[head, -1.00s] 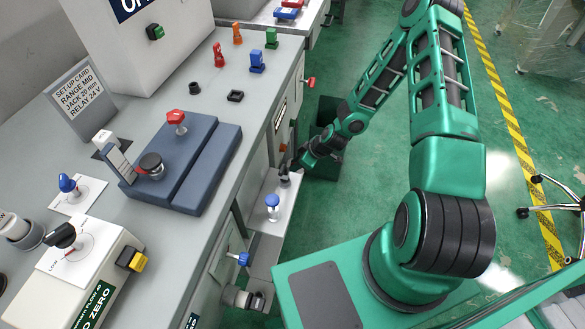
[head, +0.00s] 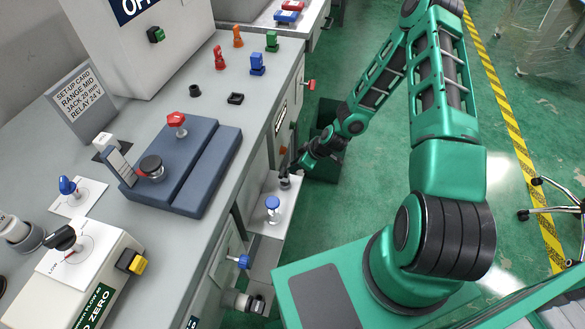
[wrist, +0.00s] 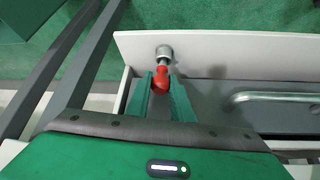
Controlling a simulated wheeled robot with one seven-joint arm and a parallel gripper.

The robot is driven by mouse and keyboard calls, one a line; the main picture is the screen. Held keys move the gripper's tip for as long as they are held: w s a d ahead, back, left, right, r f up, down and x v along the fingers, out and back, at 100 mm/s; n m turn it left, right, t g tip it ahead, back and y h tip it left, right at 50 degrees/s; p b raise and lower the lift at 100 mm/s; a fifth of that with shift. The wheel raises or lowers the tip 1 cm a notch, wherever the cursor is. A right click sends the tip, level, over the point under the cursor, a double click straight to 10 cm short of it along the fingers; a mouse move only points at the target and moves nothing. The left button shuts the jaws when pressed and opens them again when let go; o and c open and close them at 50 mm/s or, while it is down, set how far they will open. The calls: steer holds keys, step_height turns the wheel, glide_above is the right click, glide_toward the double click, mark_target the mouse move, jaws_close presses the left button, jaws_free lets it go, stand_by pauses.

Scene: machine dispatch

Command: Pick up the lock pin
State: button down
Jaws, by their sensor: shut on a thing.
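The lock pin appears to be the red-knobbed part (wrist: 160,79) in the wrist view. Its knob sits between the two green fingers of my gripper (wrist: 161,84), which is shut on it. A silver collar (wrist: 164,52) stands just beyond the knob, against a white panel (wrist: 225,50). I cannot tell how much of the pin's shaft is inside the collar. In the head view my gripper (head: 292,168) is low beside the bench front; the red knob is not clearly visible there.
A blue-topped knob (head: 272,203) stands on the pale ledge near my gripper. A metal bar handle (wrist: 275,97) lies to the right in the wrist view. The bench (head: 262,110) rises on the left, with several coloured parts on top. Green floor is open to the right.

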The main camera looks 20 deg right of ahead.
steer(key=shift+r, duration=0.5)
steer(key=shift+v, duration=0.95)
steer(key=s+d, duration=1.2)
steer(key=shift+r, duration=0.1)
steer(key=shift+r, duration=2.4)
